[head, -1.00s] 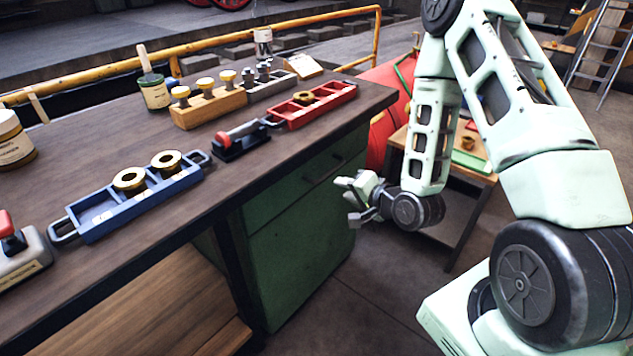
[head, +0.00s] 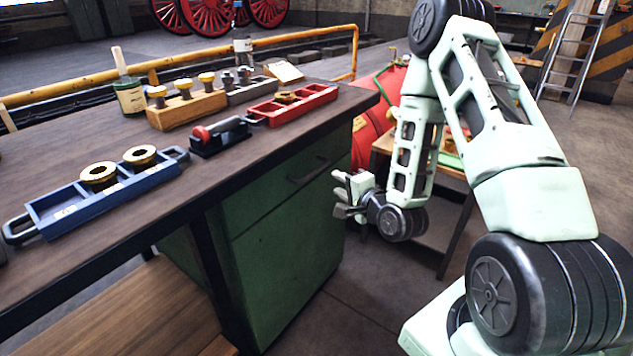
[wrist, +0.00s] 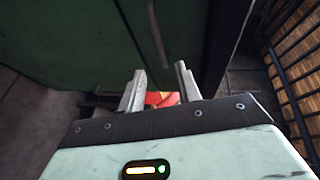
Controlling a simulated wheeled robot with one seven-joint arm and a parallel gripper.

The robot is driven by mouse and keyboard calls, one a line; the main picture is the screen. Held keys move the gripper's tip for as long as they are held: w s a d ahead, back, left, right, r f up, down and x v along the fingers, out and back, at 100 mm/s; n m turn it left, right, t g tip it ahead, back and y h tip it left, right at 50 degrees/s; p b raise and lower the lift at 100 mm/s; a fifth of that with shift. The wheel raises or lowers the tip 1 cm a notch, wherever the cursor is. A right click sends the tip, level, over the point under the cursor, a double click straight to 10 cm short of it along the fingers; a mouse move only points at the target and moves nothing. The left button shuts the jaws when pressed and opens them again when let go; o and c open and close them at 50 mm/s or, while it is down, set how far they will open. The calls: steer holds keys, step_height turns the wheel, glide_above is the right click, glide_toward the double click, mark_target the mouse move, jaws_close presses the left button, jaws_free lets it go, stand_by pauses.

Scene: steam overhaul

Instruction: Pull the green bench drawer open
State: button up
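The green bench drawer (head: 272,200) is the upper front of the green cabinet under the dark bench top. It looks shut, with a dark bar handle (head: 310,169) near its upper middle. My gripper (head: 342,194) is to the right of the drawer front, apart from it and a little lower than the handle. In the wrist view my gripper (wrist: 157,80) shows two separated fingers with nothing between them. The handle also shows in the wrist view (wrist: 158,35) as a dark bar just beyond the fingertips, against the green front.
The bench top (head: 220,178) overhangs the drawer and carries a blue tray (head: 100,190), a red tray (head: 292,105) and a wooden block (head: 187,108) with brass pieces. A small wooden table (head: 385,146) and a red tank (head: 366,140) stand behind my arm. Floor is clear before the cabinet.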

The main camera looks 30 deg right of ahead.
mark_target(318, 171)
steer(key=w+b, duration=0.1)
steer(key=b, duration=0.4)
steer(key=w+f+b, duration=0.1)
steer(key=w+b, duration=0.1)
steer(key=b, duration=0.2)
steer(key=shift+w+d+b, duration=0.1)
steer(key=shift+w+b, duration=0.2)
steer(key=shift+b, duration=0.05)
steer(key=w, duration=0.5)
steer(key=w+f, duration=0.1)
steer(key=w, duration=0.2)
steer(key=shift+w+d+f, duration=0.1)
steer(key=shift+w+d, duration=0.1)
jaws_close()
